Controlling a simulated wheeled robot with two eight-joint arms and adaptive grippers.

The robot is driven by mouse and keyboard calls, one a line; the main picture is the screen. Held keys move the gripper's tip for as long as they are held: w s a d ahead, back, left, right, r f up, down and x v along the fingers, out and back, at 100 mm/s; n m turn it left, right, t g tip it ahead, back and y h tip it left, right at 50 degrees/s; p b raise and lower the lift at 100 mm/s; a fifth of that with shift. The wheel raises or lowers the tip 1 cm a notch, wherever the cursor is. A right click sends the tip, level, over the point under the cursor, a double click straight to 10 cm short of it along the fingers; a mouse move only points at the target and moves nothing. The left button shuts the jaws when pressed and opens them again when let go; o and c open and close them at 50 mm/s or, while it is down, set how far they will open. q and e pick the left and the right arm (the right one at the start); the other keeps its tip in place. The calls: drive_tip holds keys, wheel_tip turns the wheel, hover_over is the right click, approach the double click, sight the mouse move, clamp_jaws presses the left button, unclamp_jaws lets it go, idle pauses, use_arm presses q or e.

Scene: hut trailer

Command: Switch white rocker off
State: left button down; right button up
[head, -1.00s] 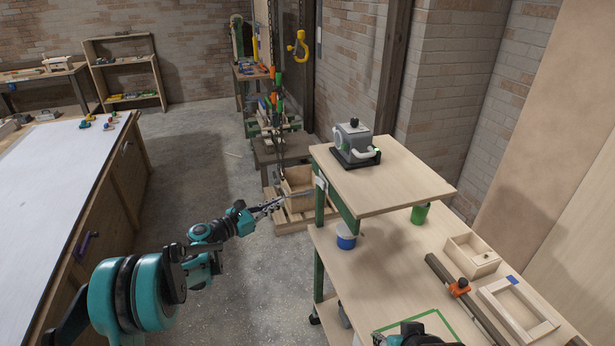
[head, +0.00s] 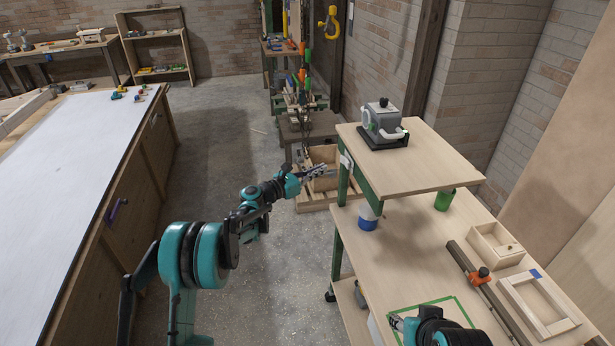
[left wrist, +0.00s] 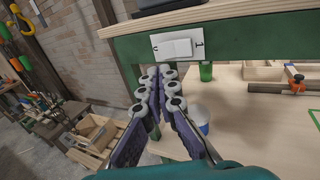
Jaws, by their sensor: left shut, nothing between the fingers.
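The white rocker (left wrist: 178,47) sits on a white plate on the green front rail of the raised shelf. An "I" mark is at the plate's right end. In the head view the white plate (head: 346,160) shows small at the shelf's left corner. My left gripper (left wrist: 160,82) is shut and empty, its fingertips just below the rocker in the left wrist view and apparently apart from it. In the head view the left gripper (head: 318,171) is left of the plate. My right gripper (head: 396,322) is partly visible at the bottom, its fingers too small to judge.
A grey device (head: 383,120) stands on the raised shelf (head: 440,170). Below are a blue-and-white tub (head: 368,217), a green cup (head: 444,200) and wooden trays (head: 495,245). A white-topped bench (head: 70,170) is at left. The floor between is clear.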

sight(345, 162)
use_arm(q)
drive_tip(key=x, duration=0.5)
drive_tip(key=shift+w+d, duration=0.3)
use_arm(e)
drive_tip(key=shift+f, duration=0.35)
